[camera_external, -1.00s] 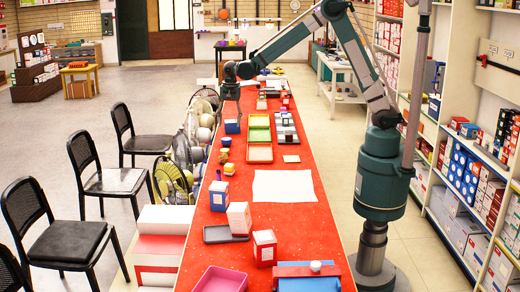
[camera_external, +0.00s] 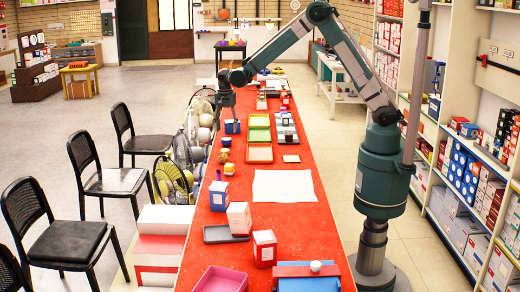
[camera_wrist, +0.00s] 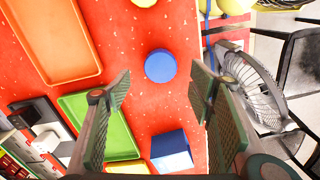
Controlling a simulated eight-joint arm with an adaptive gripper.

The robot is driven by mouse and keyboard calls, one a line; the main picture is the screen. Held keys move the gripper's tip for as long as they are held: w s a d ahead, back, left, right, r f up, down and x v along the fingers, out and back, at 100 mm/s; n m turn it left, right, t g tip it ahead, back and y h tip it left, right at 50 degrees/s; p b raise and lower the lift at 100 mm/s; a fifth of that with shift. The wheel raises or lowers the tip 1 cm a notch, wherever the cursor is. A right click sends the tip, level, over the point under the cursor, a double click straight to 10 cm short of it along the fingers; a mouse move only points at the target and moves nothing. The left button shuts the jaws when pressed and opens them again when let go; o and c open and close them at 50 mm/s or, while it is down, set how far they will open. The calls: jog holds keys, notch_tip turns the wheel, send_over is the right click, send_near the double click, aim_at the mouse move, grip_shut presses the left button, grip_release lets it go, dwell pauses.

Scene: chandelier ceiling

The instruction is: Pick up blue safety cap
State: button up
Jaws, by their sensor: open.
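The blue safety cap (camera_wrist: 160,66) is a round blue disc lying on the red speckled table in the wrist view. In the outside view it is a small blue spot (camera_external: 226,141) just in front of the blue box. My gripper (camera_wrist: 158,92) is open and empty, with its two fingers apart. In the wrist view the cap shows between and slightly beyond the fingertips. In the outside view my gripper (camera_external: 227,105) hangs pointing down above the table's left side, over and a little behind the blue box. It is apart from the cap.
A blue box (camera_wrist: 171,150) stands close to the cap. An orange tray (camera_wrist: 52,38) and a green tray (camera_wrist: 105,125) lie to the left. A yellow object (camera_wrist: 228,8) is near the table edge. Fans (camera_wrist: 245,75) and chairs stand off that edge.

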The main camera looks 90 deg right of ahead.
aim_at(226, 139)
jog(key=shift+f, duration=1.1)
jog(key=shift+f+b, duration=0.35)
jog(key=shift+f, duration=2.25)
jog(key=shift+c, duration=0.2)
jog(key=c, duration=0.9)
